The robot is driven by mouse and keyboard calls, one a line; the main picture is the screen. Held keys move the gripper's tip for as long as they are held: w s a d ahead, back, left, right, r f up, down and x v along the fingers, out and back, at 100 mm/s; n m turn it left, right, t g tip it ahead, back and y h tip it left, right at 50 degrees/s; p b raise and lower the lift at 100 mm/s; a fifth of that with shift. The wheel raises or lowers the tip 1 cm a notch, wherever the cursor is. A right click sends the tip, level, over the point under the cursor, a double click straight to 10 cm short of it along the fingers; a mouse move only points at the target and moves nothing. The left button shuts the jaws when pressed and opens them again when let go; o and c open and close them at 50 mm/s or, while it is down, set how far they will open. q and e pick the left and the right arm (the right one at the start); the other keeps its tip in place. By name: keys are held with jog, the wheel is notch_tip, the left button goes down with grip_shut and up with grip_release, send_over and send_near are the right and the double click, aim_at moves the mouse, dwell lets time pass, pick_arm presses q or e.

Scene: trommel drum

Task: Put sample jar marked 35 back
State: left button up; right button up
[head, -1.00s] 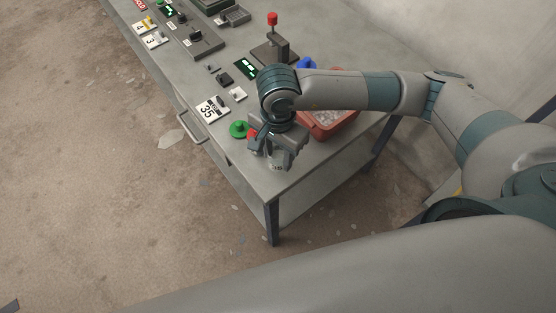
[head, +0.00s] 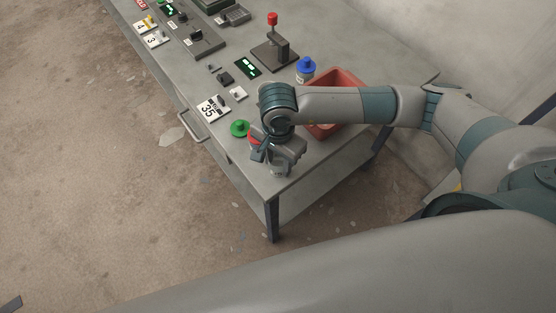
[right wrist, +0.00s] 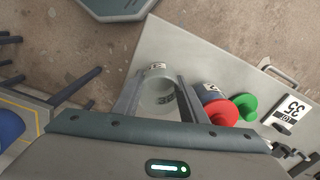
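A clear, colourless jar (right wrist: 158,92) with a small label near its far edge stands at the table's near corner. Dark marks on it are too blurred to read, so I cannot confirm it is the jar marked 35. My right gripper (right wrist: 160,88) has a finger against each side of it, with no clear gap. In the head view my right gripper (head: 280,160) points down over the corner and largely hides the jar (head: 278,171). My left gripper is not in view.
A red-lidded jar (right wrist: 221,112) and a green-topped item (right wrist: 246,105) stand close beside my right gripper. A red tray (head: 349,78) and a blue-lidded jar (head: 306,68) stand behind my arm. A post with a red knob (head: 272,19) rises further back.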

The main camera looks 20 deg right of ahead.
jog(key=shift+o, duration=0.7)
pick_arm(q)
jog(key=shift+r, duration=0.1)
pick_arm(e)
jog(key=shift+r+p, duration=0.15)
jog(key=shift+p, duration=0.15)
jog(key=shift+r, duration=0.2)
pick_arm(q)
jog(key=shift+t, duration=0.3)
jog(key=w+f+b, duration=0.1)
jog(key=b, duration=0.1)
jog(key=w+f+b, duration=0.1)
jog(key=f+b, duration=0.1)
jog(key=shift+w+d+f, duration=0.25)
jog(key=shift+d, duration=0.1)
pick_arm(e)
notch_tip(320, 180, up, 12)
jog(key=shift+f, duration=0.2)
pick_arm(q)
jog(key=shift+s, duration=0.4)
